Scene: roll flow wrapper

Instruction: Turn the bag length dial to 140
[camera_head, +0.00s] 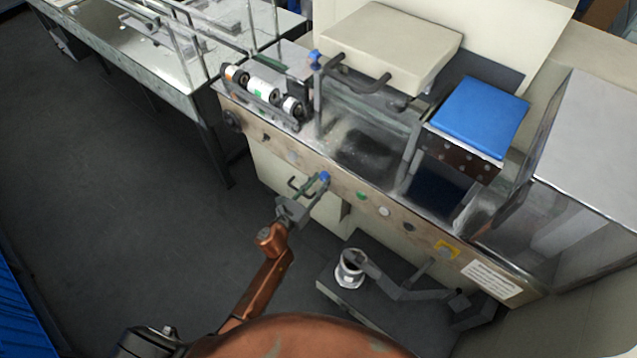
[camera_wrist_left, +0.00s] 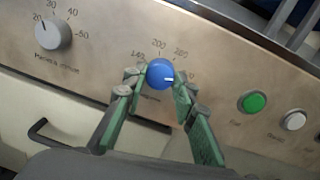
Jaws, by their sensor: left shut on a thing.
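The bag length dial is a round blue knob (camera_wrist_left: 160,74) on the metal control panel. It also shows in the head view (camera_head: 324,176). Its white mark points to the right in the left wrist view. The printed 140 is at its upper left, 200 above it and 260 at its upper right; the number on its right side is partly hidden by a finger. My left gripper (camera_wrist_left: 158,78) has its green fingers closed on opposite sides of the knob. My right gripper is not in view.
A grey dial (camera_wrist_left: 53,34) sits left on the panel. A green button (camera_wrist_left: 252,101) and a white button (camera_wrist_left: 293,120) are to the right. A dark handle (camera_wrist_left: 62,134) juts out below. A blue-topped box (camera_head: 480,116) and film rollers (camera_head: 263,90) are on the machine.

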